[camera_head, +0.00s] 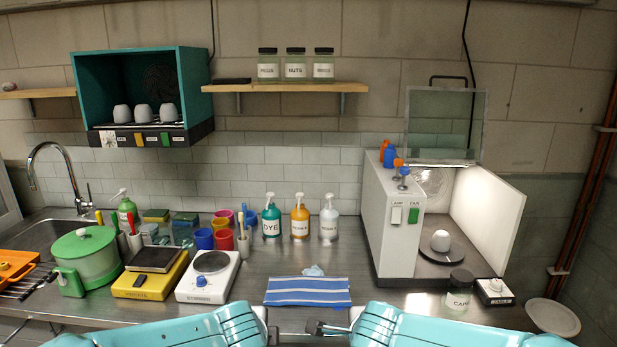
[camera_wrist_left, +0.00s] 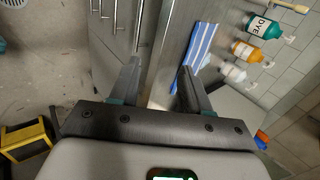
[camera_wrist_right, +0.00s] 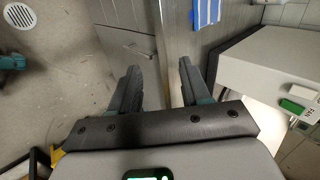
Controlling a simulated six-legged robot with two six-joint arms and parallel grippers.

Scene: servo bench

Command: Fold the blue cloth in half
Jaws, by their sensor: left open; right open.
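The blue cloth (camera_head: 308,291) has white stripes and lies flat near the front edge of the steel bench, at the centre of the head view. It also shows in the left wrist view (camera_wrist_left: 199,45) and at the top of the right wrist view (camera_wrist_right: 206,12). My left gripper (camera_wrist_left: 160,72) is open and empty, with its fingers over the bench's front edge and the cloth beyond one fingertip. My right gripper (camera_wrist_right: 160,72) is open and empty, also at the front edge, apart from the cloth. In the head view my arms come in low, in front of the bench.
A small pale blue crumpled item (camera_head: 314,271) lies just behind the cloth. Pump bottles (camera_head: 300,217) stand further back. A white cabinet (camera_head: 388,240) and a dark-lidded jar (camera_head: 459,292) stand to the right.

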